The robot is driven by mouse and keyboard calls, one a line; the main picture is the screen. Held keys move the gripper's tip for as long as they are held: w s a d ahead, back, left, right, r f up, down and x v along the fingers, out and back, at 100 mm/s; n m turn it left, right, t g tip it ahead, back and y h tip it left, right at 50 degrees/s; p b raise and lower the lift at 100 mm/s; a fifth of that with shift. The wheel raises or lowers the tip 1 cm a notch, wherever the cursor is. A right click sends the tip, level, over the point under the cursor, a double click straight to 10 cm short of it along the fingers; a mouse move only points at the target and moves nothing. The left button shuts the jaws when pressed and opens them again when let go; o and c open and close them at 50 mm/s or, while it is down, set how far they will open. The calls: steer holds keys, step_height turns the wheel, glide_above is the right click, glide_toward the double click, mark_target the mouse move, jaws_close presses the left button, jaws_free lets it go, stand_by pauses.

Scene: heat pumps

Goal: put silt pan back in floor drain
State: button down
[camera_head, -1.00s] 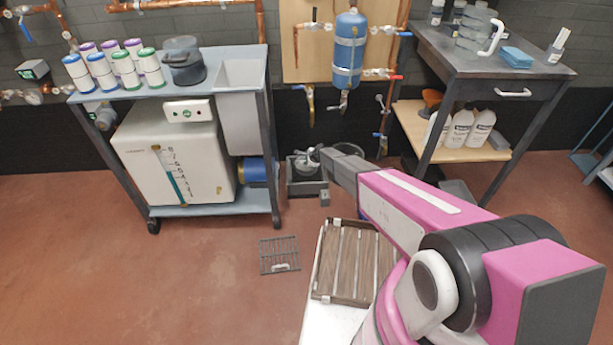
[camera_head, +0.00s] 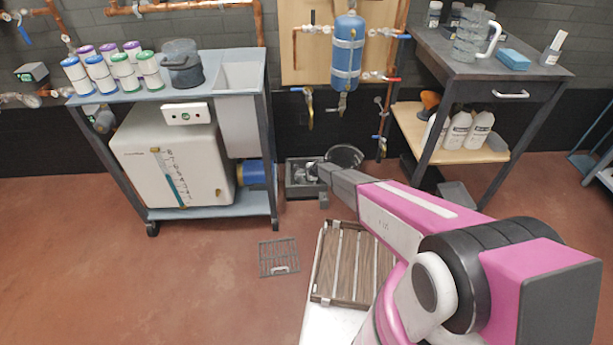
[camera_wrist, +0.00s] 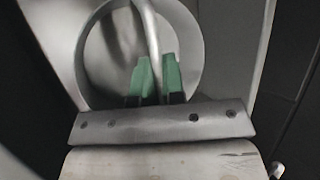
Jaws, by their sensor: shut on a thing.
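The silt pan (camera_wrist: 88,55) is a round grey metal pan with a thin upright handle (camera_wrist: 151,25). In the wrist view my gripper (camera_wrist: 158,82) has its green fingertips shut on that handle. In the head view my gripper (camera_head: 318,172) is over the floor drain (camera_head: 290,188), a dark grey open box in the floor by the back wall. The pan (camera_head: 309,169) shows small there, within the drain's outline. My gripper partly hides it. I cannot tell whether it touches the drain's bottom. The drain's grate (camera_head: 279,257) lies flat on the floor in front.
A dark bucket (camera_head: 345,155) stands just right of the drain. A cart (camera_head: 215,208) stands to the left, a workbench (camera_head: 430,50) to the right. A wooden slatted crate (camera_head: 350,265) is in front of me. Floor around the grate is clear.

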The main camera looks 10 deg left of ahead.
steer(key=c, duration=1.2)
jaws_free()
steer(key=shift+f, duration=0.1)
steer(key=s+d+r+n+g+h, duration=0.1)
steer(key=s+d+r+n, duration=0.1)
steer(key=s+d+r, duration=0.55)
steer(key=s+d+r+n, duration=0.35)
steer(key=d+r, duration=0.45)
steer(key=r, duration=0.5)
steer(key=s+d+r+n+g+h, duration=0.1)
steer(key=s+d+r+n, duration=0.1)
steer(key=s+d+r, duration=0.65)
steer(key=s+d+r+n+g+h, duration=0.1)
steer(key=s+d+r+n, duration=0.1)
steer(key=s+d+r, duration=0.3)
steer(key=s+d+r+n+h, duration=0.1)
steer(key=s+d+r+n, duration=0.1)
steer(key=s+d+r, duration=0.4)
steer(key=s+d+r+n+g+h, duration=0.1)
steer(key=s+d+r+n+h, duration=0.1)
steer(key=s+d+r, duration=0.4)
steer(key=shift+s+d+r+g, duration=0.1)
steer(key=shift+s+r+g, duration=0.2)
steer(key=shift+s+r, duration=0.6)
steer(key=shift+w+r, duration=0.1)
steer(key=shift+w, duration=0.05)
